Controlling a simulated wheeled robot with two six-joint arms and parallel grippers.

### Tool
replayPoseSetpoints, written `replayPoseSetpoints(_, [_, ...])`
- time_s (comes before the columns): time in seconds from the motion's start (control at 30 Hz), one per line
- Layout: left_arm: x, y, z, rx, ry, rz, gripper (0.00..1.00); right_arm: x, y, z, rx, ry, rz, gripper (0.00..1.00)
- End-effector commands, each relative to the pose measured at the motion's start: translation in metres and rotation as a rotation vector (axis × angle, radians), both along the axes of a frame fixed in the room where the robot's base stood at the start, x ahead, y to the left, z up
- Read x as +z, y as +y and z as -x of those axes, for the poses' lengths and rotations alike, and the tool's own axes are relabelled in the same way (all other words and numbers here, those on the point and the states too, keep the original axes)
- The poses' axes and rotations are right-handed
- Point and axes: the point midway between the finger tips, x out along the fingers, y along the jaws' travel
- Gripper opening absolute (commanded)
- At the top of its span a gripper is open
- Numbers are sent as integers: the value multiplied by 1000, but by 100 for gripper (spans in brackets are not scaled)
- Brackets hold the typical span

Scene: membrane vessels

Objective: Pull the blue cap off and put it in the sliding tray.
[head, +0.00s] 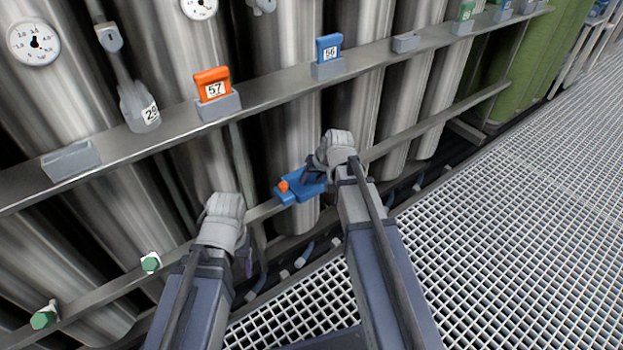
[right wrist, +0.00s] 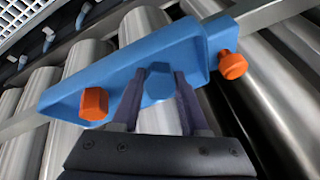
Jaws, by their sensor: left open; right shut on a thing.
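The blue cap (right wrist: 158,80), with a hexagonal face, sits between the fingers of my right gripper (right wrist: 158,92) in the right wrist view. My right gripper (head: 313,177) is shut on it at the lower rail in the head view; there the fingers and wrist hide most of the cap. A blue tray-like piece with raised edges (right wrist: 75,92) lies right behind the cap, with an orange knob near each end; it also shows in the head view (head: 292,194). I cannot tell whether cap and rail still touch. My left gripper (head: 246,262) is open, lower left, partly hidden by its wrist.
Two green caps (head: 150,262) (head: 43,318) sit on the lower rail at the left. The upper rail carries an orange tag 57 (head: 212,84) and a blue tag 56 (head: 329,48). Steel vessels stand behind. Grated floor (head: 500,200) is open at the right.

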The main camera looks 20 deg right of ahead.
Motion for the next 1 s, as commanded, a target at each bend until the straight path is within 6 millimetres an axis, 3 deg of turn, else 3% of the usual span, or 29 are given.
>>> replayPoseSetpoints(0.13, [1, 0, 0, 0, 0, 0, 67, 1, 0, 0, 0, 0, 0, 0])
replayPoseSetpoints(0.17, [1, 0, 0, 0, 0, 0, 67, 1, 0, 0, 0, 0, 0, 46])
replayPoseSetpoints(0.43, [1, 0, 0, 0, 0, 0, 67, 1, 0, 0, 0, 0, 0, 76])
replayPoseSetpoints(0.77, [2, 0, 0, 0, 0, 0, 67, 2, 0, 0, 0, 0, 0, 79])
replayPoseSetpoints(1.0, [17, 0, 0, -3, 0, 0, 67, 17, -3, 6, -1, 0, 0, 79])
